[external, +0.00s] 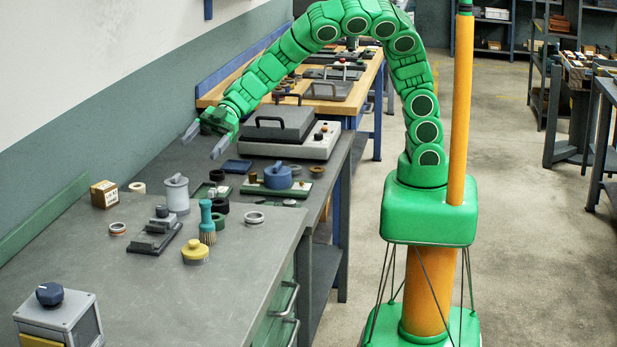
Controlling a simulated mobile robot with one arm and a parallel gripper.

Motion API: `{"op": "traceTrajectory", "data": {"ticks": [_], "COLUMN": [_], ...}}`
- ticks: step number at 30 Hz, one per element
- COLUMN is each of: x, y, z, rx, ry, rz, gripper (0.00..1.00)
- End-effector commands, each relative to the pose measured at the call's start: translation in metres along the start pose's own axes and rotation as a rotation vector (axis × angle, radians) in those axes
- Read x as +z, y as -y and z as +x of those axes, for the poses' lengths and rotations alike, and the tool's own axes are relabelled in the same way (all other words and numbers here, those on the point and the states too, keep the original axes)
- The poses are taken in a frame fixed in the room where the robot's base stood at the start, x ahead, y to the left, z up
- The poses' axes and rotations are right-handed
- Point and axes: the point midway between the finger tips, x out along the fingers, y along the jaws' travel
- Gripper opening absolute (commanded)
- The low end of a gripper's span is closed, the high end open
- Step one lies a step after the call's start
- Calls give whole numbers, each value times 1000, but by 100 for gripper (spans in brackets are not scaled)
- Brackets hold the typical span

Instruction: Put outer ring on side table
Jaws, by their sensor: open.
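Several rings lie on the grey bench (165,308), and I cannot tell for sure which is the outer ring. A silver ring (247,217) lies flat near the bench's right edge. A grey ring with a copper-coloured inside (111,230) lies at the left, and a cream ring (137,187) lies farther back. Dark rings (220,206) sit near the middle. My gripper (206,142) is open and empty, its fingers spread above the back part of the bench, clear of the rings. Which surface is the side table is not clear; a dark table (606,92) stands at the far right.
A grey lidded machine (300,143) stands right of my gripper. A lidded canister (176,194), a brush (207,222), a yellow-knobbed piece (195,250) and a small box (104,194) crowd the bench. A knobbed control box (60,315) is at front left. The front middle is bare.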

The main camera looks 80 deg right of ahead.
Motion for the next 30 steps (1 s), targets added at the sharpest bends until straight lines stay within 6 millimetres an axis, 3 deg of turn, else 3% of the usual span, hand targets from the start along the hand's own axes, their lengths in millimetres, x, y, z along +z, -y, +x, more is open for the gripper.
{"op": "traceTrajectory", "data": {"ticks": [3, 9, 16, 23, 30], "x": [-17, -31, -30, -15, 2], "y": [-20, -43, -41, -1, 69], "z": [9, 12, 6, -2, -11], "rx": [127, 320, 486, 574, 579], "ry": [31, 104, 218, 375, 564], "rz": [33, 140, 322, 545, 758], "gripper": [85, 85, 85, 85, 85]}}
